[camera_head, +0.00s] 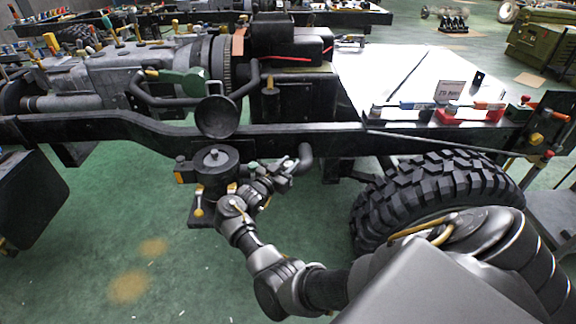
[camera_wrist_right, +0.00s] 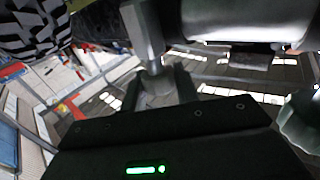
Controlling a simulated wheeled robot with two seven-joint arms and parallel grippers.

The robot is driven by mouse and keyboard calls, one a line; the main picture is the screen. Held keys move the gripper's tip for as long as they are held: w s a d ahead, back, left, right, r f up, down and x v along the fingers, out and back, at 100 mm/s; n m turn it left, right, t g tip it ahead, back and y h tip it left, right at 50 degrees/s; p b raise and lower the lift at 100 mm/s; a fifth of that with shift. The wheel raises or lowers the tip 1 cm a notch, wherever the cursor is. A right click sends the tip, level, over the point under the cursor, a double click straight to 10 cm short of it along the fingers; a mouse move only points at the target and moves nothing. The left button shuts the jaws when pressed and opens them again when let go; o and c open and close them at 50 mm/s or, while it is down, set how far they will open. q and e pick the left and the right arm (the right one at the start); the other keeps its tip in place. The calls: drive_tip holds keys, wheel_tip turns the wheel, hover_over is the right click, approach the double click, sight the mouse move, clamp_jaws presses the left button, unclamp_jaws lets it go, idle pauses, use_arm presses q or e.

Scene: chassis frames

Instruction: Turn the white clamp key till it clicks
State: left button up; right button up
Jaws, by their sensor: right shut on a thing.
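My right arm comes in from the lower right in the head view. Its gripper (camera_head: 283,170) is beside the dark frame rail, right of a round black filter housing (camera_head: 213,158). In the right wrist view, the gripper (camera_wrist_right: 158,92) is shut on a pale grey-white piece, which looks like the clamp key (camera_wrist_right: 153,70). Most of the key is hidden by the fingers, and its turn angle cannot be told. In the head view the key is too small to make out clearly. My left gripper is not in view.
The chassis rail (camera_head: 330,142) runs across just behind the gripper. A black pipe elbow (camera_head: 303,158) is close on its right. A large tyre (camera_head: 430,190) stands further right. A white board (camera_head: 410,80) holds several tools. Green floor (camera_head: 120,220) is clear at left.

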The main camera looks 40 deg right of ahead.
drive_tip(key=o, duration=1)
drive_tip(key=shift+c, duration=0.2)
